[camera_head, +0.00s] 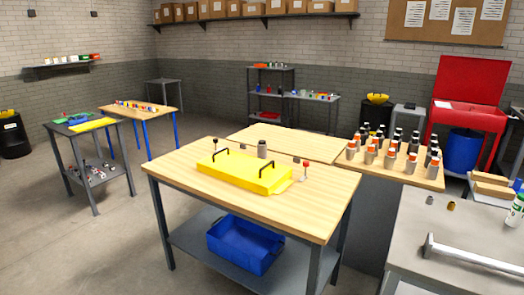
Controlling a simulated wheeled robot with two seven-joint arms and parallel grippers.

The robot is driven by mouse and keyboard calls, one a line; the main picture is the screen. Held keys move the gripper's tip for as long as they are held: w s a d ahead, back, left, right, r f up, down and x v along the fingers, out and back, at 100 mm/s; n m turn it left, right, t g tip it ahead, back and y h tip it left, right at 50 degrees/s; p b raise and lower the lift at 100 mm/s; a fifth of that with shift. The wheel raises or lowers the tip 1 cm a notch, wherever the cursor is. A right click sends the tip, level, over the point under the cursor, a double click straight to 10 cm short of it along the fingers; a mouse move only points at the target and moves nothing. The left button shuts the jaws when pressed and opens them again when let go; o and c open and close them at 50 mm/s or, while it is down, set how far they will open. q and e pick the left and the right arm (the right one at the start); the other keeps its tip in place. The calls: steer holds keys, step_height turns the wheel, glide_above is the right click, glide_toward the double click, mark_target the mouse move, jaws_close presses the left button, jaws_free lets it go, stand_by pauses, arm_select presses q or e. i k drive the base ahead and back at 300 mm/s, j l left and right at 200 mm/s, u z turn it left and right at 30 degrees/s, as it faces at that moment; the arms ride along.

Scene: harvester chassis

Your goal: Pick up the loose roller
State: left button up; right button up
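A yellow box-like cover (245,173) with two black handles lies on the wooden-topped workbench (185,170) in the middle of the view. A short upright dark grey cylinder (262,149) stands just behind it. On the grey table at the right are a small grey cylinder (430,200), a small brass-coloured cylinder (450,206) and a long pale metal bar (470,258) with a raised end. I cannot tell which of these pieces is the loose roller. Neither of my grippers is in view.
A red-topped pin (305,170) and a dark-topped pin (215,145) stand beside the cover. A blue bin (245,243) sits on the workbench's lower shelf. Several orange-and-grey cylinders (371,153) crowd the table behind right. The floor at the left front is clear.

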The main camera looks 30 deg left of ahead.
mark_target(261, 149)
steer(key=i+j+z, duration=0.15)
steer(key=j+z, duration=0.15)
steer(key=j, duration=1.35)
steer(key=j+z, duration=0.3)
steer(key=j, duration=1.35)
